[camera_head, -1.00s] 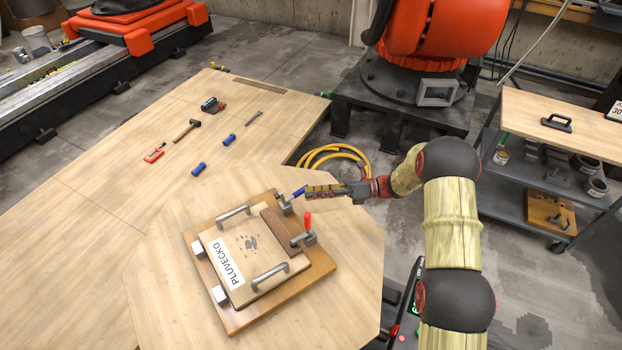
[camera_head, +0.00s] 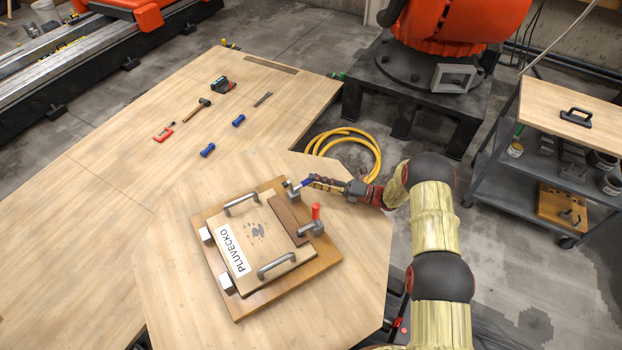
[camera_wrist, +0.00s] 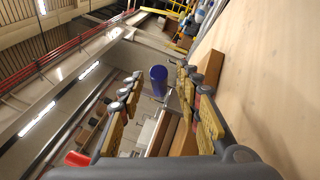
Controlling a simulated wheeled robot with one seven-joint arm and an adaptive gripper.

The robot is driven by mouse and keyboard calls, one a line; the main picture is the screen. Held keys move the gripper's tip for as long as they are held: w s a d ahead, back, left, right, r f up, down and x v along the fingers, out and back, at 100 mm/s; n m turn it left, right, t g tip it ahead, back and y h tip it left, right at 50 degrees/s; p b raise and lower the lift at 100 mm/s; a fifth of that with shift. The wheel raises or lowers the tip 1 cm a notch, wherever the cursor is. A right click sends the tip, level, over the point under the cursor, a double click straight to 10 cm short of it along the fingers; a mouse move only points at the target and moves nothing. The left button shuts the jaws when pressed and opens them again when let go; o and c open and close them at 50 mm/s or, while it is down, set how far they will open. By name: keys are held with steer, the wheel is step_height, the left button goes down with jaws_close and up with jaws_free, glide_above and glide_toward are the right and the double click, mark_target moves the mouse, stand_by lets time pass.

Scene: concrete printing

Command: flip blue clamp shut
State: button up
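The blue clamp (camera_head: 294,194) sits at the back corner of the wooden mold board (camera_head: 240,308), and its blue handle (camera_head: 307,182) slants up to the right. In the wrist view the blue handle (camera_wrist: 158,82) shows end-on between my two spread fingers. My gripper (camera_head: 316,182) comes in from the right, its fingertips close to the handle. It is open in the wrist view (camera_wrist: 157,92); I cannot tell whether a finger touches the handle. A second clamp with an upright red handle (camera_head: 316,212) stands to the right on the same board.
The labelled panel (camera_head: 262,236) with two grey handles lies on the board. Blue cylinders (camera_head: 208,150), a hammer (camera_head: 197,110) and a red clamp tool (camera_head: 163,134) lie on the table behind. A yellow hose (camera_head: 372,150) is on the floor. A cart (camera_head: 550,100) stands at right.

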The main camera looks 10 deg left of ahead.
steer(key=shift+a+r, duration=0.15)
steer(key=shift+a, duration=0.85)
steer(key=shift+c, duration=1.2)
jaws_close()
